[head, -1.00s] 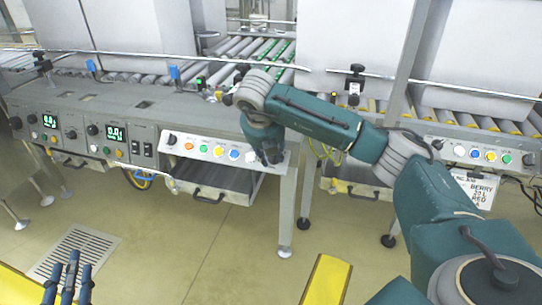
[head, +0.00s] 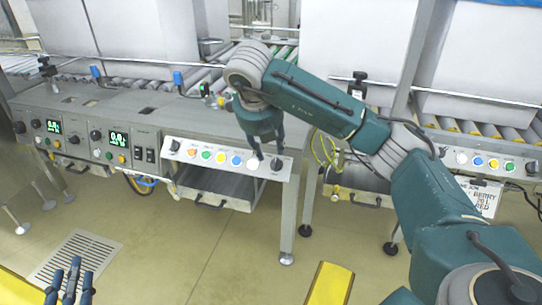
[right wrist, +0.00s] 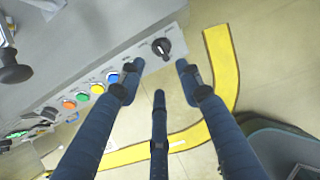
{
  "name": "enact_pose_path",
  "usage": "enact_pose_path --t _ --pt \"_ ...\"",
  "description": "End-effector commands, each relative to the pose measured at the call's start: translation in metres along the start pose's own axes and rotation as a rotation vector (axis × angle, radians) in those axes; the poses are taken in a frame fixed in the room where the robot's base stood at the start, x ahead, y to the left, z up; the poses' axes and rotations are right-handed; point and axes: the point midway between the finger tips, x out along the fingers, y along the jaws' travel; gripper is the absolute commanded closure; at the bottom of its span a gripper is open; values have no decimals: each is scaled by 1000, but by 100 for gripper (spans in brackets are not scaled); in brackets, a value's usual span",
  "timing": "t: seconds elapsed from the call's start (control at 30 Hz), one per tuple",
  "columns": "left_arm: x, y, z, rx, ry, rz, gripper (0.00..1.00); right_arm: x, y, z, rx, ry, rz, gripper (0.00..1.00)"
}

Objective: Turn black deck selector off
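The black selector knob (right wrist: 162,46) sits at the right end of a sloped white button panel (head: 200,152); in the head view this knob (head: 277,164) is just beside my fingertips. In the right wrist view its pointer has a light mark, but I cannot read its setting. My right gripper (head: 268,156) is open and empty, and in the right wrist view its fingers (right wrist: 156,72) are spread, with the knob beyond the gap between the upper two, apparently apart from them. A second black knob (head: 175,146) sits at the panel's left end. My left gripper (head: 68,277) is open, low at the left.
Coloured buttons line the panel, including a blue one (right wrist: 113,78). Grey control boxes with green displays (head: 118,138) stand left of it. A drawer (head: 212,188) hangs below. Another button panel (head: 485,162) is at the right.

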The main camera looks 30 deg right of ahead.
Motion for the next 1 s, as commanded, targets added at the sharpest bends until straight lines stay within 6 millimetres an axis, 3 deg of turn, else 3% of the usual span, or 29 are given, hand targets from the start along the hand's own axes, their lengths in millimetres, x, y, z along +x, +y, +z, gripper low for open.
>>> enact_pose_path --t 0.1,0.3,0.87,1.0 --pt "0 0 0 0 0 0 69 -20 1 2 -1 -5 2 65" --pt "0 0 0 0 0 0 69 -32 0 1 0 -3 1 65" --pt "0 0 0 0 1 0 69 -34 0 0 -1 0 0 65" --pt "0 0 0 0 0 0 69 -29 12 -13 -37 28 33 65"
